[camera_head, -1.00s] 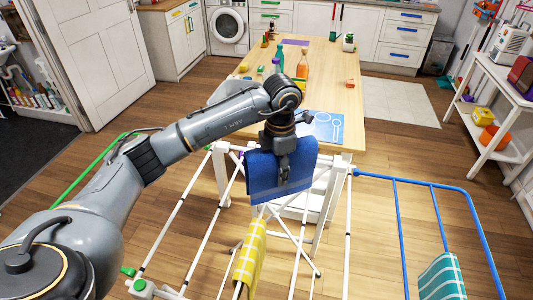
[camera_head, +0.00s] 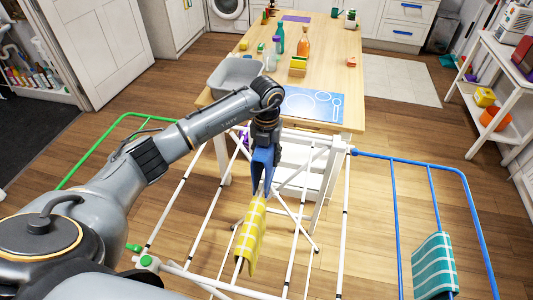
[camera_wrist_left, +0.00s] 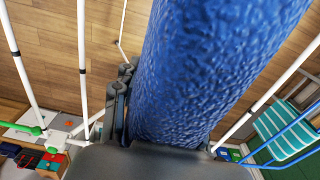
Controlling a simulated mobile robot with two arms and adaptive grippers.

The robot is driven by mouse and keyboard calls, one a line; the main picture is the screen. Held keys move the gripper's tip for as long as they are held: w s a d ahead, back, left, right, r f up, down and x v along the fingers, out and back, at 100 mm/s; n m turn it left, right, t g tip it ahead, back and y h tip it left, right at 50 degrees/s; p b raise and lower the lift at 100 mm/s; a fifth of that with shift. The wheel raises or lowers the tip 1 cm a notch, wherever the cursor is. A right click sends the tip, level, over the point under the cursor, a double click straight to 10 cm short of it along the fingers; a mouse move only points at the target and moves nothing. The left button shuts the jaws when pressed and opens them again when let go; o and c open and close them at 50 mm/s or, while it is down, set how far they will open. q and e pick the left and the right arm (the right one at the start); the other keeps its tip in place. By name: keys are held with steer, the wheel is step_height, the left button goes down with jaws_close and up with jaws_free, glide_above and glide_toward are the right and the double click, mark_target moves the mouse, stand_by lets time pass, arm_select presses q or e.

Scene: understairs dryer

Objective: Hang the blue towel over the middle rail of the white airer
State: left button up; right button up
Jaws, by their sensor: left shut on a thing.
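The blue towel (camera_head: 263,168) hangs folded and narrow, nearly edge-on in the head view, from my left gripper (camera_head: 265,148), which is shut on it. It fills the middle of the left wrist view (camera_wrist_left: 215,70). The gripper is over the far part of the white airer (camera_head: 207,212), and the towel's lower end appears just beyond the yellow checked towel. I cannot tell whether the blue towel touches a rail. The airer has several white rails running toward me, a green wing at left and a blue wing at right. My right gripper is not in view.
A yellow checked towel (camera_head: 250,232) hangs on a central rail. The wooden table (camera_head: 335,80) behind the airer holds a grey tub (camera_head: 237,76), bottles and a blue mat (camera_head: 312,104). A white shelf (camera_head: 487,90) stands at right.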

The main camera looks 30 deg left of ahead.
arm_select(q)
step_height(320, 180, down, 15)
steer(key=b, duration=1)
steer(key=o, duration=1.3)
steer(key=shift+c, duration=0.2)
